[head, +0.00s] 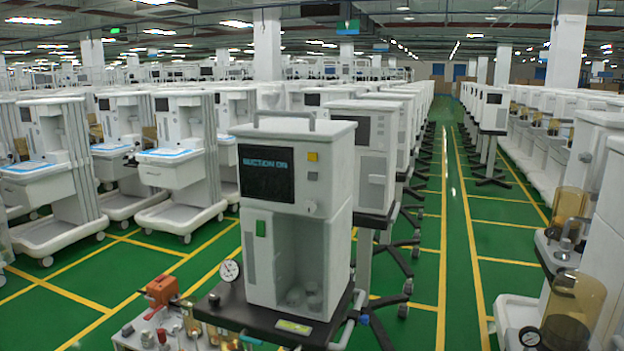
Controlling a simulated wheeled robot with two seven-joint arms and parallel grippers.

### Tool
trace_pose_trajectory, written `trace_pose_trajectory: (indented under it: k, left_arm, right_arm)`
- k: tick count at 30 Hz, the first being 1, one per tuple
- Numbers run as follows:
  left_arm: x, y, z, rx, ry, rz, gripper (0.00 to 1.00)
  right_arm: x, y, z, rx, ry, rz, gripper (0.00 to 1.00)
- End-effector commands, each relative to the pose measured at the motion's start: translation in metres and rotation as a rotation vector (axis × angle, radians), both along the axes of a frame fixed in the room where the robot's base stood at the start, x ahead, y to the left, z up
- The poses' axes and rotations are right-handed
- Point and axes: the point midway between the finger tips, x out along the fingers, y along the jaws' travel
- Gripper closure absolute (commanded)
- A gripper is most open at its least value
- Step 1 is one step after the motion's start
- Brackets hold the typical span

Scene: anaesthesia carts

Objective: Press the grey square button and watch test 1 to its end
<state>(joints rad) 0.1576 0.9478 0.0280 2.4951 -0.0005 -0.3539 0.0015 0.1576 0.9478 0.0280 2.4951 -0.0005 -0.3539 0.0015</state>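A white anaesthesia machine (330,215) stands upright in the middle of the head view on a black base. Its dark screen (266,173) shows blue text that seems to read "SUCTION ON". Right of the screen is a yellow square button (313,156). Just below it is a small grey square button (312,176). A round grey knob (311,207) sits lower on the same front face. Neither of my grippers shows, and nothing touches the buttons.
A pressure gauge (230,270) and a low unit with an orange part (161,290) stand at the machine's front left. Rows of white carts (180,160) fill the left. Amber canisters (573,312) stand at the right edge. A green aisle (462,240) lies clear right of centre.

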Motion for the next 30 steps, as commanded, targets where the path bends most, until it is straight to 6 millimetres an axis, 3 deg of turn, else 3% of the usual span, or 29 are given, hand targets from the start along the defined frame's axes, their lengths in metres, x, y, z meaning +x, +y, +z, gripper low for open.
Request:
trace_pose_trajectory:
  k: [5,24,30]
  left_arm:
    - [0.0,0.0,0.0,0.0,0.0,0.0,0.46]
    - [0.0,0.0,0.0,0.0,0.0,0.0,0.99]
    - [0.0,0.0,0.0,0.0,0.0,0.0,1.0]
  right_arm:
    - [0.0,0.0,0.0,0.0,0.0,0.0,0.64]
    - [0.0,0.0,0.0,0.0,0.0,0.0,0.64]
    - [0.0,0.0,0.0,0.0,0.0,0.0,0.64]
